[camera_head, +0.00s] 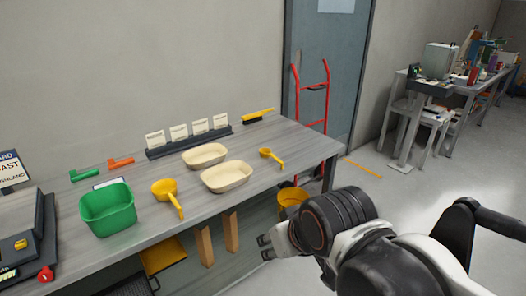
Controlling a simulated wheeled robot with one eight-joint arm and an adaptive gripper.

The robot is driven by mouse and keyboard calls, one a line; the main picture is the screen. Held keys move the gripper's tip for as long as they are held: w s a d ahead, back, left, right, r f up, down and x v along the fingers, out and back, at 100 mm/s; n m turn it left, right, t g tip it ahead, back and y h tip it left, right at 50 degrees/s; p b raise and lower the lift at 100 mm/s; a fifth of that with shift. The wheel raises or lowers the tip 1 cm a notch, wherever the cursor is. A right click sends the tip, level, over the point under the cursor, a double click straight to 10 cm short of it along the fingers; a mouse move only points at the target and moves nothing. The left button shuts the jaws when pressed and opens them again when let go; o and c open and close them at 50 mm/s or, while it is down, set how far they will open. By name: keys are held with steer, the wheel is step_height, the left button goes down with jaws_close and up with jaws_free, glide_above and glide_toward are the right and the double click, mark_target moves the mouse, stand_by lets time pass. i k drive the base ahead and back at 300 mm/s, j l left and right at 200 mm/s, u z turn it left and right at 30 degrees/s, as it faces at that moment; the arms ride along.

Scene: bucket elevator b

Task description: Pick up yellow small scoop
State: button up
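The small yellow scoop (266,154) lies on the grey table near its right end, with its handle pointing to the lower right. A larger yellow scoop (165,188) lies further left on the same table, next to the green tub. My gripper (266,246) is at the lower middle of the view, in front of the table's front edge and apart from both scoops. Its fingers are small and seen from the side, and nothing shows held in them. Whether they are open or shut is unclear.
Two cream trays (227,176) lie left of the small scoop. A green tub (108,209) stands further left. A card rack (189,139) and a yellow brush (258,115) are at the back. A yellow bucket (291,199) is below the table's right end, near a red hand truck (326,95).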

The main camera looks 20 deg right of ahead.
mark_target(265, 152)
steer(key=i+l+u, duration=0.2)
steer(key=i+l, duration=0.5)
steer(key=i+l+u, duration=0.25)
steer(key=i+l, duration=0.35)
steer(key=l, duration=0.15)
